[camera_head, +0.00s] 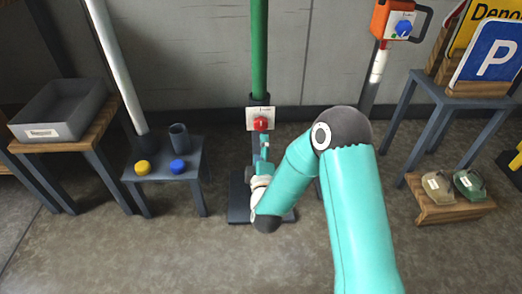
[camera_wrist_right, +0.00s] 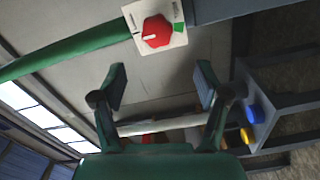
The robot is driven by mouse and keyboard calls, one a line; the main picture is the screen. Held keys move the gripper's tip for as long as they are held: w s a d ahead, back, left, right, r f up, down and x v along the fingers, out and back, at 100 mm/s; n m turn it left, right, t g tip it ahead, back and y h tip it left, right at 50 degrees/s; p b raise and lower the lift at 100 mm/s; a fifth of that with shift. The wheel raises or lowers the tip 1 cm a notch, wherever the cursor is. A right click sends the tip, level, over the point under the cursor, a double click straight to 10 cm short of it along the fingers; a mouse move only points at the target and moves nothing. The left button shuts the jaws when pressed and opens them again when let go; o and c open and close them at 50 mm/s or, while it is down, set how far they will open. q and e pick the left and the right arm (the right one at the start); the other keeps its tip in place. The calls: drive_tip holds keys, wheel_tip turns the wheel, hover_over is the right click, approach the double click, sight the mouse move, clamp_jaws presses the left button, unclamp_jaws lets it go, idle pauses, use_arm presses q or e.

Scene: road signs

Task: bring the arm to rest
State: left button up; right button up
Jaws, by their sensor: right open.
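My right arm (camera_head: 360,215) reaches in from the lower right and bends back at the elbow. My right gripper (camera_head: 265,150) is in front of the post, just below the red knob (camera_head: 261,123) on its white plate. In the right wrist view the gripper (camera_wrist_right: 160,85) is open, with nothing between its fingers. The red knob (camera_wrist_right: 156,31) is beyond the fingertips there, apart from them, on a white plate with a green mark (camera_wrist_right: 178,27). My left gripper is not in view.
A green post (camera_head: 259,50) rises above the plate. At left are a small table (camera_head: 190,172) with yellow and blue buttons and a cup, and a grey bin (camera_head: 62,108). At right are an orange box (camera_head: 385,20) with a blue knob and a sign stand (camera_head: 440,95).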

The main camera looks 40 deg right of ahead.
idle(0.5)
drive_tip(key=s+a+f+m+g+y+p, duration=0.1)
drive_tip(key=s+a+f+g+y, duration=0.25)
drive_tip(key=a+f, duration=0.45)
drive_tip(key=s+a+f+m+g+y+p, duration=0.1)
drive_tip(key=s+a+f+g+y, duration=0.35)
drive_tip(key=f, duration=0.65)
drive_tip(key=s+a+f+m+g+y, duration=0.3)
drive_tip(key=s+a+m, duration=0.15)
drive_tip(key=s, duration=0.45)
drive_tip(key=s+a+f+m+g+y, duration=0.2)
drive_tip(key=s+a+f+m+g, duration=0.15)
drive_tip(key=s+a, duration=0.4)
wheel_tip(320, 180, up, 39)
drive_tip(key=s+d+m+p, duration=0.1)
drive_tip(key=d+p, duration=0.1)
drive_tip(key=p, duration=3.6)
drive_tip(key=shift+s, duration=0.15)
drive_tip(key=shift+f, duration=0.15)
